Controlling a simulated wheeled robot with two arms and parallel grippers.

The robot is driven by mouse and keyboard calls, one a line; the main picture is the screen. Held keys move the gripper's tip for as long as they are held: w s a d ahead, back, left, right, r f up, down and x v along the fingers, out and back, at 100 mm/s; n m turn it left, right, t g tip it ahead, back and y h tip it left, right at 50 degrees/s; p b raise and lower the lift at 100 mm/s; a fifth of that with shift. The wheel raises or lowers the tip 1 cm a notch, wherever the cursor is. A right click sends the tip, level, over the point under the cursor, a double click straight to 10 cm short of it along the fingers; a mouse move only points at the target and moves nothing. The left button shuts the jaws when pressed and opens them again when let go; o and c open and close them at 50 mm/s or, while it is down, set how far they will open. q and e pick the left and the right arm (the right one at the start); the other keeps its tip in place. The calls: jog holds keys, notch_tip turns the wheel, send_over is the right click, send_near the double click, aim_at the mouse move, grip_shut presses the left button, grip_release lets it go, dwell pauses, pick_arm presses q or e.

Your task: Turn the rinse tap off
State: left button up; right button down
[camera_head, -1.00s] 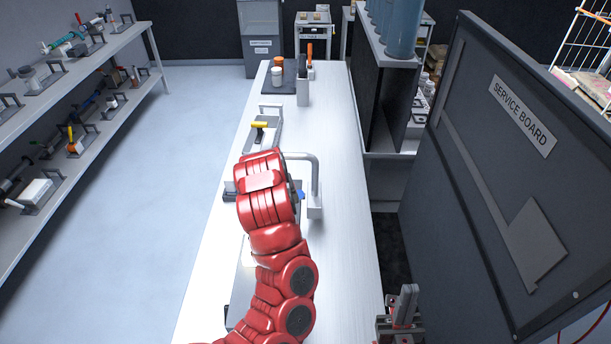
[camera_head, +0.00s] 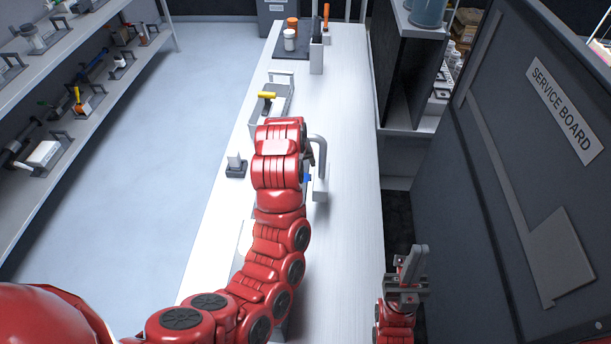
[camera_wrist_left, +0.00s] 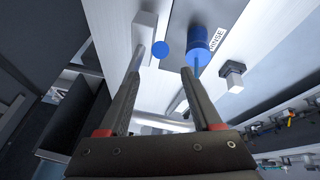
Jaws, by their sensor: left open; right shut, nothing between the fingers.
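The rinse tap is a grey curved spout on a grey block (camera_head: 320,188) on the bench, with a small blue part (camera_head: 308,178) beside my left wrist. The left wrist view shows a blue cylinder (camera_wrist_left: 198,46) next to a label reading RINSE (camera_wrist_left: 217,38), and a separate blue disc (camera_wrist_left: 161,49). My left gripper (camera_wrist_left: 162,73) is open, its fingertips pointing at these blue parts, with the disc showing between them. I cannot tell whether a finger touches either one. In the head view my red left arm hides most of that gripper. My right gripper (camera_head: 408,268) is shut and empty, right of the bench.
The long white bench (camera_head: 345,240) carries a tray (camera_head: 280,97) with a yellow-handled tool and a small grey stand (camera_head: 236,167). White and orange-topped jars stand at the far end. The dark service board (camera_head: 540,200) rises close on the right. Shelves (camera_head: 90,110) line the left.

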aim_at(304, 174)
pick_arm(q)
jog(key=x, duration=1)
jog(key=shift+f, duration=0.4)
jog(key=shift+w+f, duration=0.1)
jog(key=shift+f, duration=0.3)
jog(key=shift+w+f, duration=0.3)
jog(key=shift+f, duration=0.15)
jog(key=shift+s, duration=0.1)
jog(key=shift+c, duration=0.7)
grip_shut()
